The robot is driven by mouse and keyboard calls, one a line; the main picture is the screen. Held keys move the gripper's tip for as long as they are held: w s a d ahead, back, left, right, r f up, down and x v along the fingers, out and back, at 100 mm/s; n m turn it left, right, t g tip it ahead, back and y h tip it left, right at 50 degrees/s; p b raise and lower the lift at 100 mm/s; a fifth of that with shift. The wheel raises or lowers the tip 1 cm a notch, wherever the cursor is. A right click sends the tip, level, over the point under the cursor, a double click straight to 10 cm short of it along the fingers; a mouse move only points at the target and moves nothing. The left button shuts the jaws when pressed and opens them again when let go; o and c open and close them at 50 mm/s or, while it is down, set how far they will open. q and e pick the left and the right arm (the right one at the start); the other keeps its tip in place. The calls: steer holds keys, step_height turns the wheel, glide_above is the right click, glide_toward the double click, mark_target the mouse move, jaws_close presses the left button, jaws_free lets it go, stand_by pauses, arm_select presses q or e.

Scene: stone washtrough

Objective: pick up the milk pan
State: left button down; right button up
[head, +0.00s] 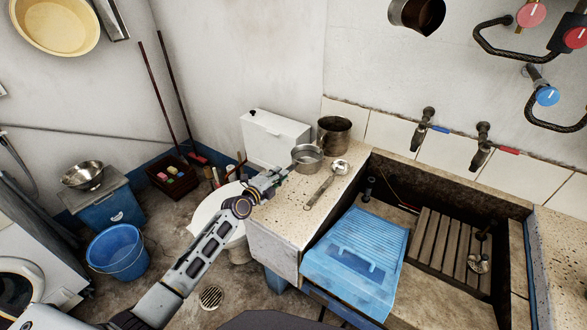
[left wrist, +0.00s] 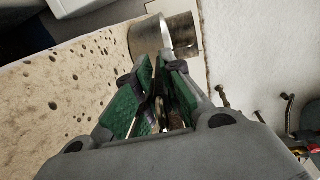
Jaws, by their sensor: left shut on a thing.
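The milk pan (head: 307,158) is a small silver metal pot at the back left corner of the stone counter. My left gripper (head: 281,174) is at its left side, where the handle comes out, and is shut on it. In the left wrist view the green-padded fingers (left wrist: 158,92) close around a thin dark part, and the pan's silver wall (left wrist: 148,40) shows just beyond the fingertips. Most of the handle is hidden by the fingers. I cannot tell whether the pan's base touches the counter. My right gripper is not in view.
A darker metal mug (head: 334,136) stands close behind the pan. A metal ladle (head: 326,184) lies to its right on the counter (head: 284,217). A blue washboard (head: 358,256) leans in the trough. A white toilet (head: 216,213) stands below left.

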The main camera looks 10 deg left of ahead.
arm_select(q)
steer(key=shift+r, duration=0.15)
steer(key=shift+s+a+r, duration=0.2)
steer(key=shift+s+r, duration=0.3)
steer(key=s+a+r, duration=0.2)
steer(key=s+r, duration=0.1)
steer(key=s, duration=0.3)
steer(key=s+a+r+p, duration=0.1)
steer(key=s+a+r, duration=0.1)
steer(key=s, duration=0.4)
steer(key=shift+r, duration=0.9)
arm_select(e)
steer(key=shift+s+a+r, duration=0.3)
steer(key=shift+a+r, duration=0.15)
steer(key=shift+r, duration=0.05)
arm_select(q)
steer(key=shift+s+a, duration=0.1)
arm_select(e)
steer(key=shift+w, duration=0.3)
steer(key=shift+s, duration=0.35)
